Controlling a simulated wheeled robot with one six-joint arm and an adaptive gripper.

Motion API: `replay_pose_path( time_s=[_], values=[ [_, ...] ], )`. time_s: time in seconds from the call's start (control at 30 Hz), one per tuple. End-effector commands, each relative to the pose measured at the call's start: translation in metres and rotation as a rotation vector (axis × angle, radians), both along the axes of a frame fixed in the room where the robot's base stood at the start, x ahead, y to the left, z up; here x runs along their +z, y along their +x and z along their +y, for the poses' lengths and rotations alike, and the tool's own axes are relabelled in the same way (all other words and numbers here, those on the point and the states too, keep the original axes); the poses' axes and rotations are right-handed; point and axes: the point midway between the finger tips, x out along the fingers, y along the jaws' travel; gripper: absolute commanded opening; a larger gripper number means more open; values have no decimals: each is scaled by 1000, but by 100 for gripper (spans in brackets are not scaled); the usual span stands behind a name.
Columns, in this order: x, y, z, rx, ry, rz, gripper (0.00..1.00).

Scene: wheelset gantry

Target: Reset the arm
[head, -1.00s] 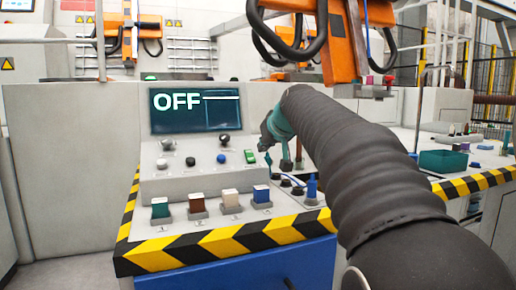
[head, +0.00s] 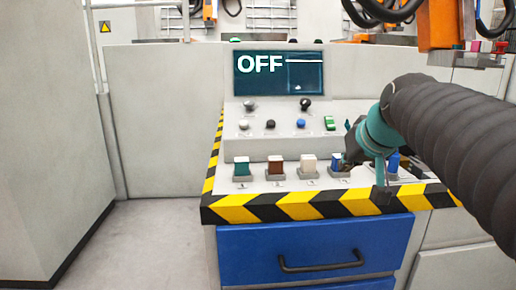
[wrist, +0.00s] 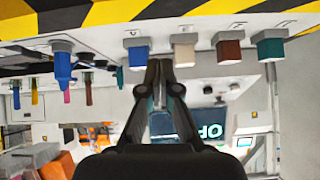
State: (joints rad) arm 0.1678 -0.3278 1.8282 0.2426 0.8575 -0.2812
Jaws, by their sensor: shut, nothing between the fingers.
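My arm comes in from the right in the head view. My gripper (head: 347,163) is beside the blue button block at the panel's front row and partly covers it. In the wrist view, which is upside down, my gripper (wrist: 158,64) has its two fingers together with nothing between them. The fingertips lie between the blue block (wrist: 138,56) and the white block (wrist: 183,54) in the picture; I cannot tell whether they touch anything. The control panel's screen (head: 278,74) reads OFF.
Green (head: 242,166), brown (head: 275,167) and white (head: 308,163) blocks stand in the same row. Knobs and a green switch (head: 330,123) sit above. A striped edge (head: 300,205) borders the panel over a blue drawer (head: 310,250). Floor at left is clear (head: 150,240).

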Motion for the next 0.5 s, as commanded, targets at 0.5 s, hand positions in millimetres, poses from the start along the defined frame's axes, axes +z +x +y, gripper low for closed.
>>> replay_pose_path(
  time_s=[0.5],
  values=[
    [-155, -191, 34, -34, -40, 297, 0]
  ],
)
